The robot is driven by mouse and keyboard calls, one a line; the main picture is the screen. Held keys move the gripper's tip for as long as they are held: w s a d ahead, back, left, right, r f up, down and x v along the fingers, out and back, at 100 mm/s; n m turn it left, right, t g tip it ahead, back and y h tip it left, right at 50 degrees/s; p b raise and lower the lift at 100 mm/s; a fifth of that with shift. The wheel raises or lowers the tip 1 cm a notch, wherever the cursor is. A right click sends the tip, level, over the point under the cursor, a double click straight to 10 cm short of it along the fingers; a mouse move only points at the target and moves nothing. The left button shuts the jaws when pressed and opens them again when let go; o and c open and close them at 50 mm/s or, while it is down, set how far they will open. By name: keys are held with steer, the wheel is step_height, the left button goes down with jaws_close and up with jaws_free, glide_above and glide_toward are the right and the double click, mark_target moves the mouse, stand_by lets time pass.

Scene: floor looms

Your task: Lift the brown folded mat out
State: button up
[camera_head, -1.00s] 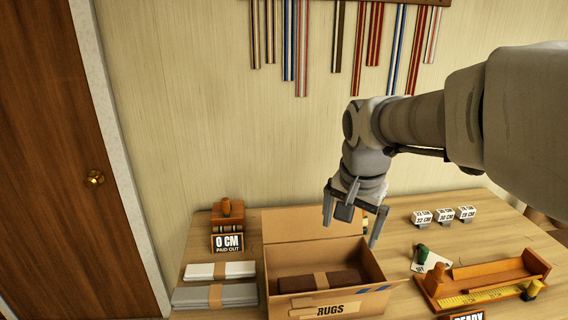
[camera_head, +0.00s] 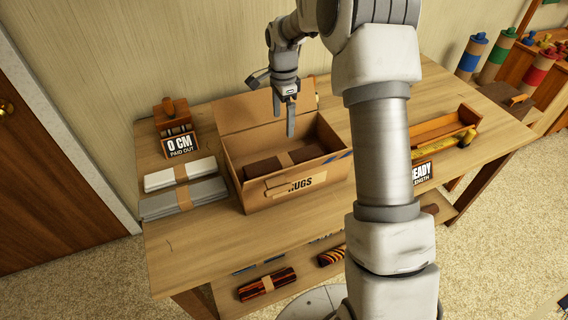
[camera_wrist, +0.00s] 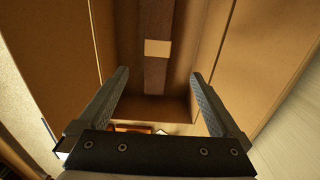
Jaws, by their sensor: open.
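The brown folded mat (camera_head: 265,168) lies in the bottom of an open cardboard box (camera_head: 286,196) labelled RUGS. In the wrist view the mat (camera_wrist: 156,74) is a long dark strip with a pale tan band (camera_wrist: 157,48) across it. My gripper (camera_head: 285,125) points down above the box, partly in front of its back flap. In the wrist view my gripper (camera_wrist: 162,88) has its two fingers wide apart with nothing between them. The mat lies below and beyond the fingertips. Part of the mat is hidden by the box's front wall in the head view.
Folded white (camera_head: 172,177) and grey mats (camera_head: 184,198) lie left of the box, with a 0 CM sign (camera_head: 181,146) behind. A wooden tray (camera_head: 446,132) and READY sign (camera_head: 422,172) stand right. The table front is clear.

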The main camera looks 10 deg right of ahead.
glide_toward(285, 159)
steer(key=f, duration=0.5)
steer(key=shift+w+a+b, duration=0.1)
steer(key=shift+a+b, duration=0.1)
steer(key=shift+b, duration=0.15)
step_height(285, 159, down, 5)
steer(key=shift+d+f, duration=0.15)
jaws_close()
